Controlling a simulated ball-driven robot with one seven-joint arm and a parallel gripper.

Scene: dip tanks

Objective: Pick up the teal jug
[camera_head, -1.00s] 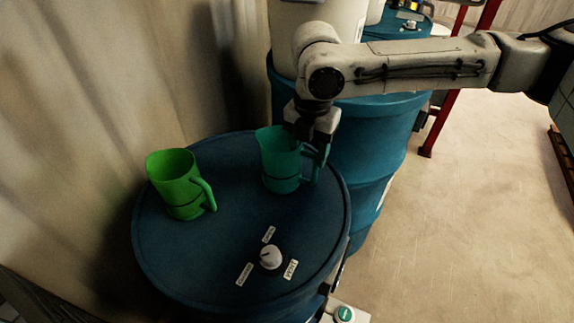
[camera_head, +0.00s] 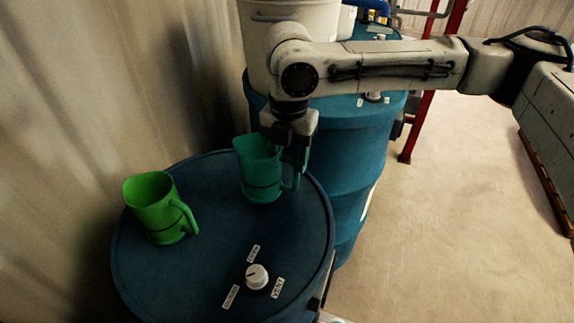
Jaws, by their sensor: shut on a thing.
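The teal jug (camera_head: 259,178) is upright at the far right part of the blue drum's lid (camera_head: 205,265). Its handle points right. My gripper (camera_head: 294,158) comes down from above and is shut on the jug at its upper right side, by the rim and handle. The fingertips are dark and partly hidden against the jug. I cannot tell clearly whether its base touches the lid or hangs just above it.
A green jug (camera_head: 157,207) stands to the left on the same lid. A white knob (camera_head: 257,277) with small labels is near the front. A taller blue drum (camera_head: 335,150) stands behind, carrying a white tub (camera_head: 325,18). Open floor (camera_head: 440,230) lies to the right.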

